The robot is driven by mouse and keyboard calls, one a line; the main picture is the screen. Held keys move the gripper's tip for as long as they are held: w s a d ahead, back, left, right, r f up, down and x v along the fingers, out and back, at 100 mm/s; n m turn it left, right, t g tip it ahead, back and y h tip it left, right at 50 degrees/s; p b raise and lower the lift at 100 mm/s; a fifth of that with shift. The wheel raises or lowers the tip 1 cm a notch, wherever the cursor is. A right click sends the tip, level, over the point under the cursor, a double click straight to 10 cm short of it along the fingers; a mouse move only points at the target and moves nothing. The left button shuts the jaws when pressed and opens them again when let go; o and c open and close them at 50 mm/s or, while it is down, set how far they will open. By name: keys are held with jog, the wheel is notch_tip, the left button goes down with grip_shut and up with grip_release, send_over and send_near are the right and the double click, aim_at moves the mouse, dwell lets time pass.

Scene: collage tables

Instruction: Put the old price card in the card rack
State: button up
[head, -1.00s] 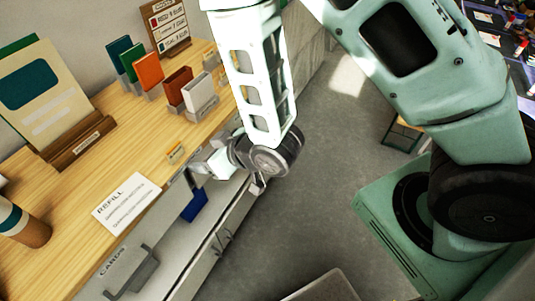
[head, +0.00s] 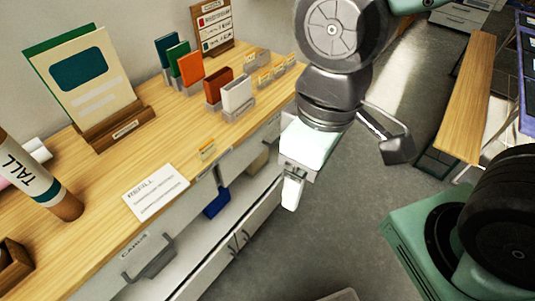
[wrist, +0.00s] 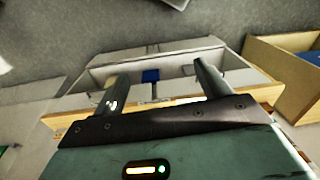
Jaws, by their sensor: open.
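My gripper (head: 290,190) hangs over the floor just right of the counter. In the wrist view my gripper (wrist: 160,85) is open and empty, with its two fingers wide apart. Several coloured cards, including an orange card (head: 191,69) and a white card (head: 238,93), stand in small grey holders on the counter. A large cream card (head: 92,75) with a teal panel stands in a wooden stand (head: 118,127). I cannot tell which is the old price card or the card rack.
A blue item (head: 216,202) lies in an open compartment below the counter; a blue item (wrist: 150,76) also shows in the wrist view. A printed sheet (head: 156,191) and a roll labelled TALL (head: 42,180) are on the counter. Open floor (head: 352,215) lies to the right.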

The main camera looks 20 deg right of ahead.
jog(key=w+a+f+m+t+y+p, duration=0.1)
jog(key=w+a+f+t+y, duration=0.1)
jog(key=w+a+f, duration=0.3)
jog(key=w+a+f+t+y+p, duration=0.1)
jog(key=w+f+t, duration=0.15)
jog(key=w, duration=0.45)
jog(key=t+y+b, duration=0.3)
jog(key=t+b, duration=0.3)
jog(key=b, duration=0.3)
send_near(207, 147)
jog(key=shift+s+d+r, duration=0.15)
jog(key=shift+s+d, duration=0.15)
jog(key=shift+d, duration=0.2)
jog(key=shift+s+d+r, duration=0.15)
jog(key=shift+s+d, duration=0.1)
jog(key=shift+d, duration=0.2)
jog(key=shift+w+b, duration=0.1)
jog(key=shift+b, duration=0.5)
jog(key=p+x, duration=0.2)
jog(key=x, duration=0.5)
jog(key=shift+a, duration=0.2)
jog(key=shift+a+p+x, duration=0.15)
jog(key=shift+p+x, duration=0.55)
jog(key=shift+x, duration=0.6)
jog(key=shift+a+p+x, duration=0.2)
jog(key=shift+p+x, duration=0.5)
jog(key=shift+x, duration=0.6)
